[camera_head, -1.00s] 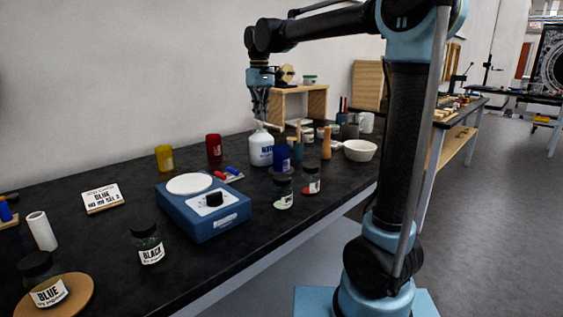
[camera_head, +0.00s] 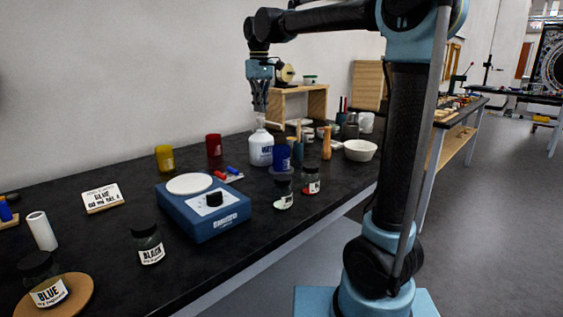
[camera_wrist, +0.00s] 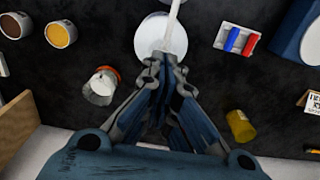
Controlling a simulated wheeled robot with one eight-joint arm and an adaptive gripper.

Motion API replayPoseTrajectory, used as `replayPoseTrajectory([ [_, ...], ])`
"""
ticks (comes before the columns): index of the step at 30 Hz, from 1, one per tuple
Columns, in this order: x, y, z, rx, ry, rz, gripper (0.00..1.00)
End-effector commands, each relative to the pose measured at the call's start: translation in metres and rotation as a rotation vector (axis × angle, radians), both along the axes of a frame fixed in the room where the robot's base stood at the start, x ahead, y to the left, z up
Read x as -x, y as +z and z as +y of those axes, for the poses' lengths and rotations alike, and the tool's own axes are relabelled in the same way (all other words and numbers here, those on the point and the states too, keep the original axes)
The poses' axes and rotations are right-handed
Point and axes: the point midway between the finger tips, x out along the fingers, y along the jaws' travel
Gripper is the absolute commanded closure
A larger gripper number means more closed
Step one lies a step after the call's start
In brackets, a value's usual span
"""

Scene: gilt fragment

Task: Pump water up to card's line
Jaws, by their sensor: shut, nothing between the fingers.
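A white pump bottle (camera_head: 261,150) with dark lettering stands upright on the black bench. It also shows from above in the wrist view (camera_wrist: 150,38), with its pale spout (camera_wrist: 174,14) running to the top edge. My gripper (camera_head: 259,109) is shut and empty, pointing down just above the bottle's pump head. In the wrist view its fingertips (camera_wrist: 163,62) overlap the bottle's near edge; I cannot tell if they touch the pump. A blue cup (camera_head: 282,156) stands just in front of the bottle; its inside and any water level are hidden. A white card (camera_head: 103,198) with writing including "BLUE" lies at left.
A blue scale (camera_head: 204,212) with a white round pan stands front left of the bottle. Red (camera_head: 214,146) and yellow (camera_head: 164,158) cups stand behind it. Dark-lidded jars, a white bowl (camera_head: 360,150) and a wooden shelf (camera_head: 300,103) crowd the right. Bare bench lies between card and scale.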

Motion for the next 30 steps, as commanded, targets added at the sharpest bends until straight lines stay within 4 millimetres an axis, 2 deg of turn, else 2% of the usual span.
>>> replayPoseTrajectory([
  [8,0.000,-0.001,0.000,0.000,0.000,0.000,1.00],
  [30,0.000,-0.022,0.000,0.000,0.000,0.000,1.00],
])
